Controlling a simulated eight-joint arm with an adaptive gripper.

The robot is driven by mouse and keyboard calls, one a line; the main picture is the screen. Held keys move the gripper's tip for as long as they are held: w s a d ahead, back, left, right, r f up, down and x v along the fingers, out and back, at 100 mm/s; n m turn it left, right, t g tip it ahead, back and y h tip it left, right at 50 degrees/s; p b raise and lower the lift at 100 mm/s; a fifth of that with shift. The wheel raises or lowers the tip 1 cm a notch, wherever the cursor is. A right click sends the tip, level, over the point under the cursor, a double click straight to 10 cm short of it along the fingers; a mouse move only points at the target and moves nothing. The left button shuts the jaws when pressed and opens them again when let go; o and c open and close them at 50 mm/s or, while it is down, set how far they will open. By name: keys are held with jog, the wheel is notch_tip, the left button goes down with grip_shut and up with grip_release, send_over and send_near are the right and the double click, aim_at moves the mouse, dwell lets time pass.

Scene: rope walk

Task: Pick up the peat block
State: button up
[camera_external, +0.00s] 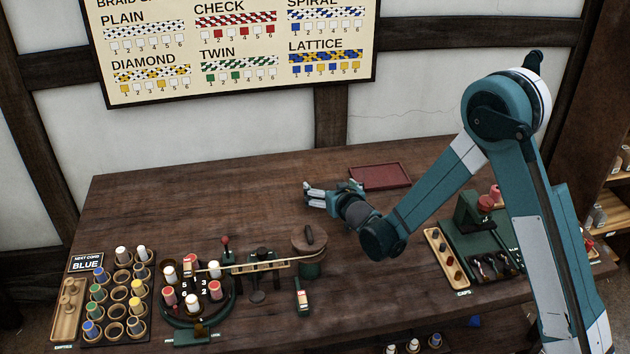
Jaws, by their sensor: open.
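My gripper (307,193) is open, low over the middle of the dark wooden bench, pointing left. Nothing shows between its fingers. I cannot make out a peat block for certain in this view; it may be hidden or too small to tell. A flat dark red tray (381,176) lies behind and to the right of my gripper and looks empty.
A braiding device (195,290) with colored bobbins and a brown round drum (309,240) stand in front. A bobbin rack (116,302) is front left. A narrow wooden caps tray (446,258) and a green press (472,213) are right. The bench's back left (190,205) is clear.

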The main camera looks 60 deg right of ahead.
aim_at(329, 186)
jog(key=shift+c, duration=0.4)
jog(key=c, duration=0.9)
jog(key=shift+c, duration=0.2)
jog(key=shift+r+p, duration=1.25)
jog(key=shift+r, duration=3.75)
